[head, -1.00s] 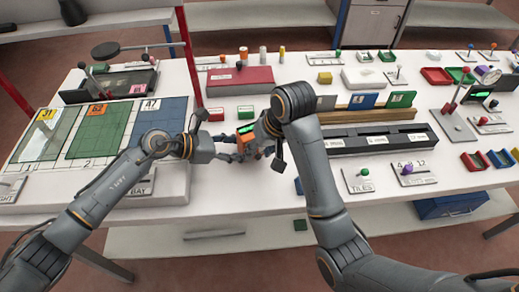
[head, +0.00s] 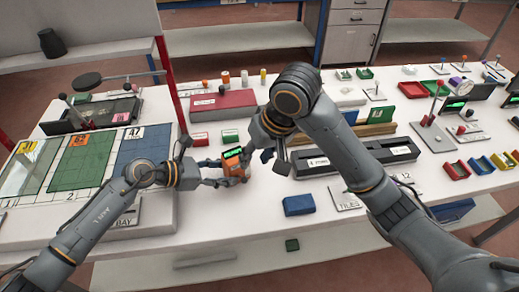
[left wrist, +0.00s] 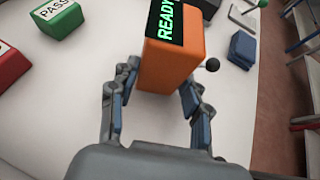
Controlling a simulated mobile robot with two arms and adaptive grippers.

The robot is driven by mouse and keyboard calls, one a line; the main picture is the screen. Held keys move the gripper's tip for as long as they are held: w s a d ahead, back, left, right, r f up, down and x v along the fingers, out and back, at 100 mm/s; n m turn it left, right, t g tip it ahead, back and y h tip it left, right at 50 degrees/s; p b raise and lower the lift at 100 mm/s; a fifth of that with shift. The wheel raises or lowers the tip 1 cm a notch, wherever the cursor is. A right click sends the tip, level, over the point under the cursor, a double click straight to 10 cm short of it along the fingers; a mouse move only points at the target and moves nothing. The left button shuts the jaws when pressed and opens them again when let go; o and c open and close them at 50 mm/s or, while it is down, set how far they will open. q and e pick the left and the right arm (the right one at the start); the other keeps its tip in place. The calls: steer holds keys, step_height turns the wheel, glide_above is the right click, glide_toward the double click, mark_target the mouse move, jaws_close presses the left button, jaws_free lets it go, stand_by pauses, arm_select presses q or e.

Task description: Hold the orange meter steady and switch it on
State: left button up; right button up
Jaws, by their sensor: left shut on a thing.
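The orange meter (head: 234,168) stands on the white bench in the middle of the head view. Its dark screen shows green letters, which read READY in the left wrist view (left wrist: 170,62). A small dark ball knob (left wrist: 212,65) shows at the meter's right side there. My left gripper (head: 222,174) is shut on the meter, one finger on each side. My right gripper (head: 272,156) is close to the meter's right side, apart from it as far as I can see.
A blue block (head: 298,205) lies right of the meter, near the front edge. Green (head: 230,135) and red (head: 200,139) label blocks sit behind it. A long black rail (head: 365,156) lies to the right. The glass rack (head: 90,212) fills the left.

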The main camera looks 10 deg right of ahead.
steer(key=shift+v, duration=1.35)
arm_select(q)
steer(key=o, duration=0.9)
steer(key=shift+a, duration=0.1)
steer(key=v, duration=1.1)
steer(key=shift+s+a+r, duration=0.15)
steer(key=shift+a, duration=0.2)
